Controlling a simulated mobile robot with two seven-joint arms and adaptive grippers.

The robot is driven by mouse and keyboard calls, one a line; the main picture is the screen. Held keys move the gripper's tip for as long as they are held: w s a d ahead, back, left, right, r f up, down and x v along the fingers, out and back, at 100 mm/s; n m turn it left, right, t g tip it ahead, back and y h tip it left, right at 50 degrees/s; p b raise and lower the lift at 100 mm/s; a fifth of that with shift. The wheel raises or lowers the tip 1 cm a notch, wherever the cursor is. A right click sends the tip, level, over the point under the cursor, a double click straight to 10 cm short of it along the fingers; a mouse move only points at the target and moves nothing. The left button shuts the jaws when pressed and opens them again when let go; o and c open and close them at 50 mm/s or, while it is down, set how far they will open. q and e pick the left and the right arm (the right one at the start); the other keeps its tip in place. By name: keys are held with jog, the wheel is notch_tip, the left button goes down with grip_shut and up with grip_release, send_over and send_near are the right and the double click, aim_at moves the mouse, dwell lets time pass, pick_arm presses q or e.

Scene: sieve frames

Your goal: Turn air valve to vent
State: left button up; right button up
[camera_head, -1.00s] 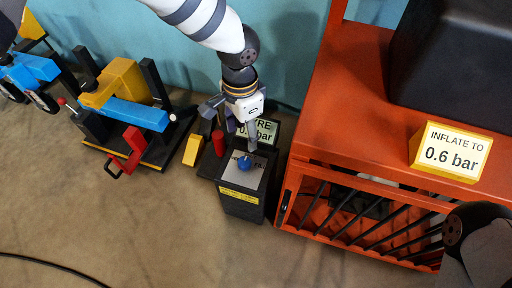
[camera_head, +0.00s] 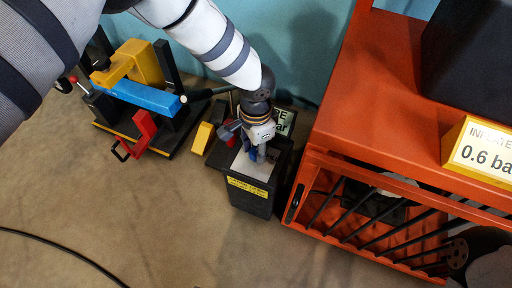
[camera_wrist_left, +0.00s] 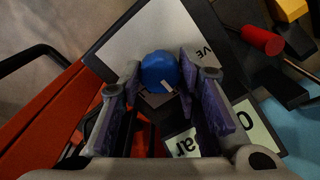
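The air valve is a blue knob (camera_wrist_left: 160,70) on a pale plate (camera_wrist_left: 125,45) with partly hidden lettering. The plate tops a black box (camera_head: 250,200) with a yellow label, left of the orange-red cart. My left gripper (camera_head: 254,153) points down over the plate and mostly hides the knob in the head view. In the left wrist view, the fingers of my left gripper (camera_wrist_left: 161,72) stand on both sides of the knob, close against it, and look shut on it.
An orange-red barred cart (camera_head: 345,140) stands just right of the box, with a yellow "0.6 bar" sign (camera_head: 482,152) on top. A pale gauge sign (camera_head: 284,122) is behind the box. A red cylinder (camera_wrist_left: 262,40) and yellow block (camera_head: 202,138) are left of it.

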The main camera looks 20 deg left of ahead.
pick_arm(q)
jog(key=c, duration=0.4)
pick_arm(e)
jog(key=shift+w+r, duration=0.1)
pick_arm(q)
jog(key=shift+r+n+p, duration=0.15)
jog(key=shift+n+p, duration=0.65)
jog(key=shift+n, duration=0.3)
jog(key=n+p, duration=0.1)
jog(key=n, duration=0.1)
jog(key=shift+n, duration=0.3)
jog(key=n+p, duration=0.1)
jog(key=n, duration=0.2)
jog(key=shift+n, duration=0.3)
jog(key=shift+n+p, duration=0.5)
jog(key=shift+n, duration=1.1)
pick_arm(e)
jog(key=shift+w+d+r+t, duration=0.1)
jog(key=shift+w+r+t, duration=0.15)
jog(key=shift+r, duration=0.65)
jog(key=shift+w+d+r+t, duration=0.15)
jog(key=shift+w+r, duration=0.2)
jog(key=shift+r, duration=0.5)
pick_arm(q)
jog(key=shift+f+n, duration=0.2)
jog(key=shift+n, duration=0.1)
pick_arm(e)
jog(key=shift+a, duration=0.1)
